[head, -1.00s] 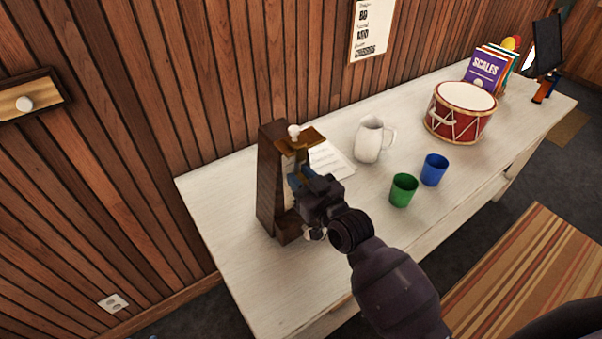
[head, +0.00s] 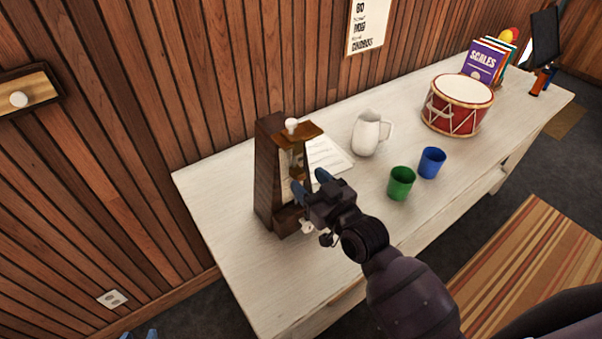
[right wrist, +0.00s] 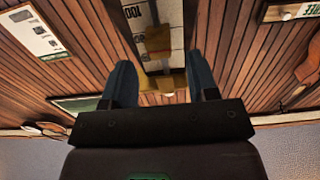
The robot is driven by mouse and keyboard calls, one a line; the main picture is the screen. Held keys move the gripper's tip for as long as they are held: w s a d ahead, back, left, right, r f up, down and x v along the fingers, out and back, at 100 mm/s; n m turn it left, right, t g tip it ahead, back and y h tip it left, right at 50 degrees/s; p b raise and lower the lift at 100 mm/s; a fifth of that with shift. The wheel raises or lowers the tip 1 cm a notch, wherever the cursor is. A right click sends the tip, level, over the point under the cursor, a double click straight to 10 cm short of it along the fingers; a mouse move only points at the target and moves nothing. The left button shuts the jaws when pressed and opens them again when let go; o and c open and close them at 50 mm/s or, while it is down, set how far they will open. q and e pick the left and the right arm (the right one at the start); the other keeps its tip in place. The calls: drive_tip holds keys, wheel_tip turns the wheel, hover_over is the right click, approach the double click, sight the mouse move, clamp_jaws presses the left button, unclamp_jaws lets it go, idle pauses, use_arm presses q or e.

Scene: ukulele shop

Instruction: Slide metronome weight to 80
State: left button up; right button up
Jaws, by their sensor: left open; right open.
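The metronome (head: 267,180) is a tall dark wooden case standing upright on the white table, with a brown cap and white knob on top. In the right wrist view, which is upside down, its pale scale plate (right wrist: 132,14) shows the number 100. A brass-coloured weight (right wrist: 157,40) sits in front of the plate. My right gripper (head: 311,183) is open in front of the metronome's face, its blue fingers apart and not closed on the weight. My left gripper (head: 140,335) barely shows at the bottom edge, open and away from the table.
A white table (head: 225,240) carries a paper sheet (head: 325,160), a white pitcher (head: 366,134), a green cup (head: 401,183), a blue cup (head: 432,162) and a red drum (head: 458,106). The wood-panelled wall stands close behind. The table's near left part is clear.

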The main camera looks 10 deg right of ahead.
drive_tip(key=v, duration=0.6)
drive_tip(key=shift+s, duration=0.25)
drive_tip(key=shift+d, duration=0.1)
drive_tip(key=s+d+f+m+g+h, duration=0.1)
drive_tip(key=s+d+f+g+h, duration=0.1)
drive_tip(key=s+d+f, duration=0.4)
drive_tip(key=s+d+f+m+g+h, duration=0.2)
drive_tip(key=s+d+f+h, duration=0.3)
drive_tip(key=f, duration=0.7)
drive_tip(key=shift+s+d+f+m+g, duration=0.15)
drive_tip(key=shift+s+d+m+g, duration=0.2)
drive_tip(key=shift+s+d, duration=0.45)
drive_tip(key=shift+o, duration=0.4)
idle(1.4)
